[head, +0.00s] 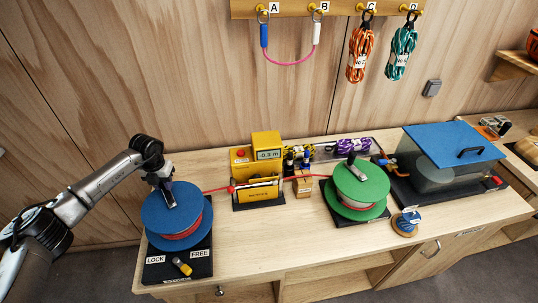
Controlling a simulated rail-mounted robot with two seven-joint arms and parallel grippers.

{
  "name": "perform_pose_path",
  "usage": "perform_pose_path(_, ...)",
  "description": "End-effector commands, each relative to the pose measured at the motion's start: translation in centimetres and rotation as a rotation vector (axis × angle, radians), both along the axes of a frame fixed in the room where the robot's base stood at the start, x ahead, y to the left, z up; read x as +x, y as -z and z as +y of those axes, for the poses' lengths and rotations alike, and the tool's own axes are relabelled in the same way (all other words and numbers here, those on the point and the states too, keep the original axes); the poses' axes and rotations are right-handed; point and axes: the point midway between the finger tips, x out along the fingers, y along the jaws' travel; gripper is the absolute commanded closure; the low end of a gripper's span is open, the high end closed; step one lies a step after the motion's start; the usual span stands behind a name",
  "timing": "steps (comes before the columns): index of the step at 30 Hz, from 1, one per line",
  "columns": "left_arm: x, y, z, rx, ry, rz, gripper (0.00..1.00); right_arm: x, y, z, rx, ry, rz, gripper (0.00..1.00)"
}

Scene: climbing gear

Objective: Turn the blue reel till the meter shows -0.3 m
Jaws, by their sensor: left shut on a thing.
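The blue reel (197,206) stands on a black base (160,272) at the left end of the bench, with red rope wound under its top disc. My left gripper (169,203) comes down onto the left part of that disc and is shut on the reel's handle, which the fingers mostly hide. The yellow meter (265,142) stands right of the reel, and its display (268,155) reads -0.3 m. Red rope (216,190) runs from the blue reel through the meter to the green reel (362,182). My right gripper is out of view.
A yellow lever (182,266) sits between LOCK and FREE labels on the blue reel's base. A small blue spool (405,223) and a blue-lidded box (455,146) stand to the right. Slings and rope bundles hang above. The bench front between the reels is clear.

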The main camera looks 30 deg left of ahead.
Motion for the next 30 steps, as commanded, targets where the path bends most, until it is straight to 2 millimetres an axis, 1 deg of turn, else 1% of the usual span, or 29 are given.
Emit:
perform_pose_path(8,-0.1,0.0,0.1,0.001,0.0,0.0,0.94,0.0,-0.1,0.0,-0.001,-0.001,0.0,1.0)
perform_pose_path(9,-0.1,0.0,0.1,0.001,0.0,0.0,0.7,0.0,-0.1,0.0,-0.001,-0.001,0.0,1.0)
perform_pose_path(18,-0.1,0.0,0.1,0.001,0.0,0.0,0.42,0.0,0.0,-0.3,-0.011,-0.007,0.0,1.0)
perform_pose_path(26,-0.1,-0.1,0.1,0.0,0.0,0.0,0.42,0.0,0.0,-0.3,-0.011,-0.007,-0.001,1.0)
perform_pose_path(30,0.0,-1.3,0.1,0.0,0.001,-0.003,0.42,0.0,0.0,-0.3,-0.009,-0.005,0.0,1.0)
